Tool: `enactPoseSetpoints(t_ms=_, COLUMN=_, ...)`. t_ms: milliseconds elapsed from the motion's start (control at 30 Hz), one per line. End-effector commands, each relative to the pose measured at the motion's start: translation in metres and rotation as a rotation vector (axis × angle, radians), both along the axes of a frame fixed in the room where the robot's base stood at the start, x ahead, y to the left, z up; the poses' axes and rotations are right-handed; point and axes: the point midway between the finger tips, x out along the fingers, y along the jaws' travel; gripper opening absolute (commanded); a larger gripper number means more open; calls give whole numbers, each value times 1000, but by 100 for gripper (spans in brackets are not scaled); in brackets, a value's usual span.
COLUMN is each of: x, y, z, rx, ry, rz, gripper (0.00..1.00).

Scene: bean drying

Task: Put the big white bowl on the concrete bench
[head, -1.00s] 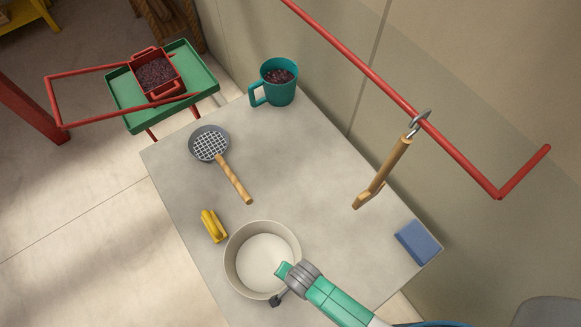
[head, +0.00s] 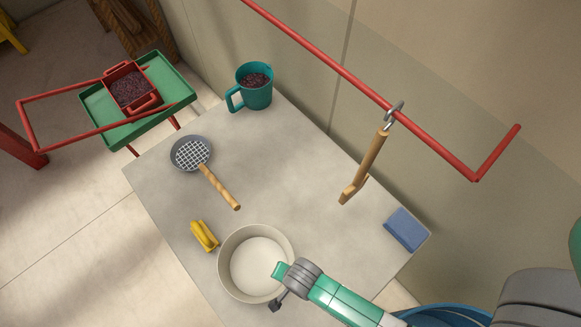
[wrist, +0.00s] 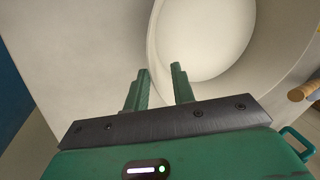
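The big white bowl (head: 226,275) is upright over the near end of the grey concrete bench (head: 275,165) and appears to stand on its top. Its underside contact is hidden. My gripper (head: 278,283) reaches in from the lower right at the bowl's right rim. In the wrist view, the fingers of my gripper (wrist: 160,85) are apart with a visible gap. The left finger is outside the wall of the white bowl (wrist: 166,28) and the right finger overlaps its inside. Whether either finger touches the wall is unclear.
A yellow object (head: 204,236), a strainer (head: 191,153), a teal mug of beans (head: 254,85) and a blue block (head: 407,230) are on the bench. A wooden tool (head: 365,165) hangs from a red rail (head: 330,60). The bench's middle is clear.

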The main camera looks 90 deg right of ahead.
Motion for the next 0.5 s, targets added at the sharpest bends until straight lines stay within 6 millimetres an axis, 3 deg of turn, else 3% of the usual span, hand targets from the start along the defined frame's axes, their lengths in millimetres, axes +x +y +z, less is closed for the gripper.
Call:
enactPoseSetpoints(t_ms=100, x=-5, y=2, z=29, rx=-1, ry=-2, rz=0, gripper=25)
enactPoseSetpoints(t_ms=200, x=-8, y=4, z=46, rx=-1, ry=-2, rz=0, gripper=25)
enactPoseSetpoints(t_ms=500, x=-11, y=5, z=60, rx=0, ry=1, rz=0, gripper=25)
